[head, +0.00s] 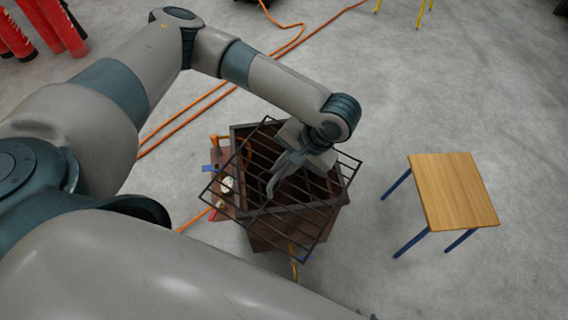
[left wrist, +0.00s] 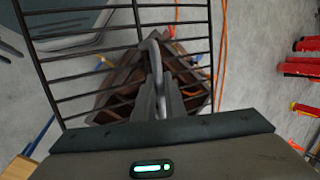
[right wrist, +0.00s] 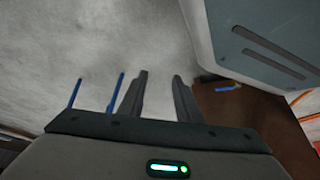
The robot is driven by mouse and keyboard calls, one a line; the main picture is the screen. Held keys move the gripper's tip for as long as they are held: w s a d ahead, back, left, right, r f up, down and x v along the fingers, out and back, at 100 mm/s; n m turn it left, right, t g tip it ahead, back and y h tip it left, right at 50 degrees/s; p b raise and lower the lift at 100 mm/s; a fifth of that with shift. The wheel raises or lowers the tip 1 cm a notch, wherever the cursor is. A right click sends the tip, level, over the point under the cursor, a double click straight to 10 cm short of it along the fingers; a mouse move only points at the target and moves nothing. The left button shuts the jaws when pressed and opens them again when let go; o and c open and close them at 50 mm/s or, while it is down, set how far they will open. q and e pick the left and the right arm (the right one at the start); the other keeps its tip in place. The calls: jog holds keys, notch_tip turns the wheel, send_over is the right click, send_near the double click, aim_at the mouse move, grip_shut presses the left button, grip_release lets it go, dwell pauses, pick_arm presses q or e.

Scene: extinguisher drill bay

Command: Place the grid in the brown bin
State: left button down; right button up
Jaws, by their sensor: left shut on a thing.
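The dark wire grid (head: 333,211) is held in my left gripper (head: 280,180) over the brown bin (head: 240,131) in the head view. The grid is turned relative to the bin, and its corners reach past the rim. In the left wrist view the left gripper (left wrist: 158,85) is shut on a bar of the grid (left wrist: 40,64), with the bin (left wrist: 116,92) behind it. I cannot tell whether the grid touches the rim. My right gripper (right wrist: 158,85) is open and empty in the right wrist view. It is not visible in the head view.
A small wooden table (head: 452,190) with blue legs stands right of the bin, with clear floor between. Orange lines (head: 190,115) run across the floor behind. Red extinguishers (head: 58,28) stand at the far left. A low brown surface with small items is partly hidden beside the bin.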

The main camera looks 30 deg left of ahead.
aim_at(299, 174)
pick_arm(q)
jog(key=shift+r, duration=0.1)
